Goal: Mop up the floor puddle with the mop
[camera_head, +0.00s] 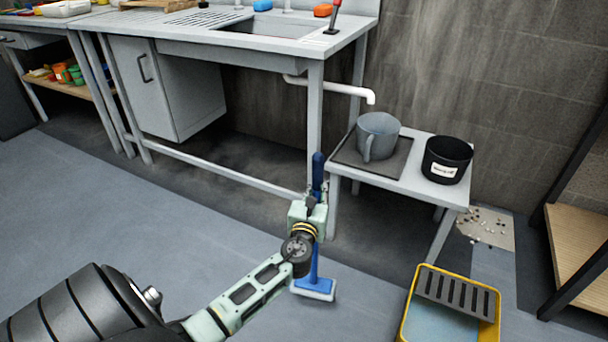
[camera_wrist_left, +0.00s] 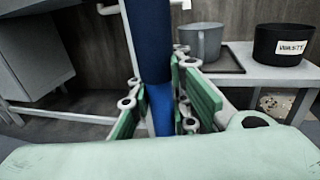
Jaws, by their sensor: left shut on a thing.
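The mop (camera_head: 318,172) has a dark blue handle and a blue and white head (camera_head: 314,289). It stands about upright in front of the sink bench, its head at floor level; whether it touches the floor I cannot tell. My left gripper (camera_head: 312,203) is shut around the handle. The left wrist view shows the blue handle (camera_wrist_left: 149,50) between the green finger pads (camera_wrist_left: 165,100). I cannot make out a clear puddle; the floor under the sink bench (camera_head: 250,150) looks dark. My right gripper is not in view.
A yellow mop bucket (camera_head: 406,318) with a grey slotted wringer stands at the lower right. A low table (camera_head: 407,183) holds a grey jug (camera_head: 378,135) and a black labelled bin (camera_head: 447,160). Bench legs and a low crossbar stand behind the mop. Open grey floor lies left.

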